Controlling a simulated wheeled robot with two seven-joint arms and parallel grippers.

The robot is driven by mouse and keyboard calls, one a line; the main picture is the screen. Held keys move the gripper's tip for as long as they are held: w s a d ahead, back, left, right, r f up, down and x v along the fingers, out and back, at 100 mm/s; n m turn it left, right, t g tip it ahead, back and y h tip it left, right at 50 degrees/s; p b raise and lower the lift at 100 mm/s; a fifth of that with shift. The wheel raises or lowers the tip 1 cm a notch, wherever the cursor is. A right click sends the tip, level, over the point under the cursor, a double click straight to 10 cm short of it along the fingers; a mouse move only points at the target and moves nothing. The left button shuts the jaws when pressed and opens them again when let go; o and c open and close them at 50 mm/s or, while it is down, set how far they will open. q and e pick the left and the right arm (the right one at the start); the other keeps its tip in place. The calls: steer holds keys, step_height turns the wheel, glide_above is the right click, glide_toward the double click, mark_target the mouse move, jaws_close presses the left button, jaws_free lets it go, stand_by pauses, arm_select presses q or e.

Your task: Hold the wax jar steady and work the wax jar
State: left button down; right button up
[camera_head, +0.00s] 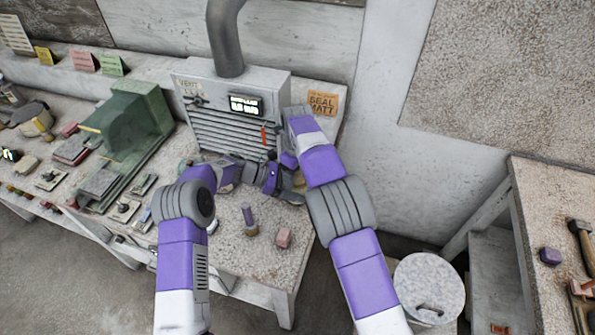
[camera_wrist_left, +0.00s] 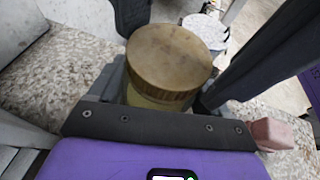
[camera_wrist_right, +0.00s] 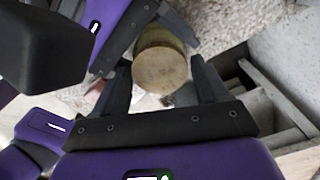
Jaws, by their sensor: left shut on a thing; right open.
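The wax jar, a yellowish jar with a brown ridged lid (camera_wrist_left: 168,55), stands upright in the left wrist view. My left gripper (camera_wrist_left: 158,100) is shut on its body below the lid, one finger on each side. In the right wrist view the round lid (camera_wrist_right: 160,68) faces the camera. My right gripper (camera_wrist_right: 162,85) is open above it, with its fingertips on either side of the lid and a gap showing. In the head view both grippers meet in front of the grey vent box and mostly hide the jar (camera_head: 298,180).
The grey vent box (camera_head: 232,112) stands close behind the grippers. A purple peg on a base (camera_head: 249,220) and a pink block (camera_head: 284,237) are on the near worktop. A green machine (camera_head: 130,130) is at left. A white lidded bin (camera_head: 428,282) stands at right.

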steer(key=shift+c, duration=0.5)
steer(key=c, duration=0.8)
steer(key=n, duration=0.9)
steer(key=shift+w, duration=0.1)
steer(key=n, duration=0.8)
steer(key=o, duration=1.2)
steer(key=shift+r, duration=0.1)
